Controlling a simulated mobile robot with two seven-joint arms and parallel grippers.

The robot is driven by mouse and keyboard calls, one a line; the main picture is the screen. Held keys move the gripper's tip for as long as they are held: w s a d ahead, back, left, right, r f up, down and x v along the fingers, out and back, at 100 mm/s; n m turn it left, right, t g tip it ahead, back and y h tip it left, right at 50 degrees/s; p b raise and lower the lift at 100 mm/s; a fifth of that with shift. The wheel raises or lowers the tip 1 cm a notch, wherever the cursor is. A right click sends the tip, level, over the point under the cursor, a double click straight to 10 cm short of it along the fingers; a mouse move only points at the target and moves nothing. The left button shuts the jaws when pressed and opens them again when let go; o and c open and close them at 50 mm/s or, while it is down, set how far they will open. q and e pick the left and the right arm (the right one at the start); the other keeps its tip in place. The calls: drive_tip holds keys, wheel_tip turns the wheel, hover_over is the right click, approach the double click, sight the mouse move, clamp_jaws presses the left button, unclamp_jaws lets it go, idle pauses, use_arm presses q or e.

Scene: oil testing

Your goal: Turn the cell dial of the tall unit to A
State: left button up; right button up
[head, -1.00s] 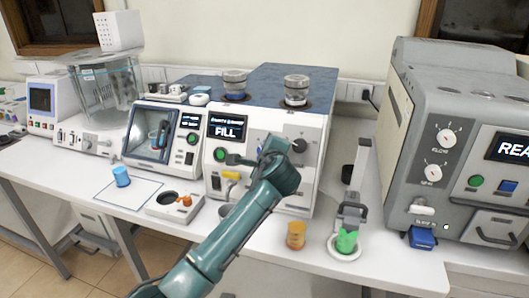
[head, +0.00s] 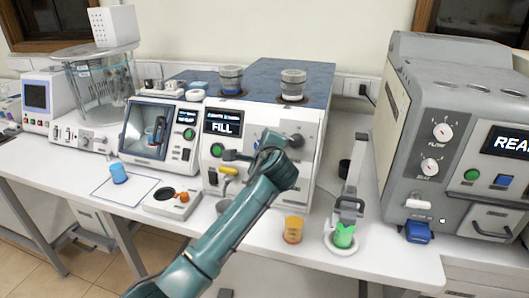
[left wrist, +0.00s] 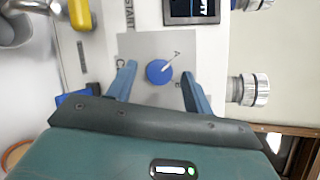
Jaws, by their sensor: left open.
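The tall unit (head: 310,125) is a white box with a blue-grey top and a display reading FILL, at the middle of the bench in the head view. Its cell dial (left wrist: 158,72) is a round blue knob with a white pointer on a grey plate. The pointer aims up and right, roughly at the letter A; letters B and C also show. My left gripper (head: 268,145) is at the unit's front and hides the dial in the head view. In the left wrist view its open fingers (left wrist: 159,69) flank the dial, with gaps visible. My right gripper is not in view.
A smaller white unit (head: 158,140) adjoins on the left, and a large grey machine (head: 450,110) stands at right. An orange cup (head: 293,229), a green cup (head: 343,236) and a blue cup (head: 118,174) stand on the bench. A yellow handle (left wrist: 80,14) is near the dial plate.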

use_arm(q)
drive_tip(key=b+v, duration=0.1)
drive_tip(key=v, duration=1.2)
drive_tip(key=shift+b, duration=0.35)
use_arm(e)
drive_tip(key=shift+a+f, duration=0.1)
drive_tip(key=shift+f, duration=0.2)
use_arm(q)
drive_tip(key=shift+f, duration=0.2)
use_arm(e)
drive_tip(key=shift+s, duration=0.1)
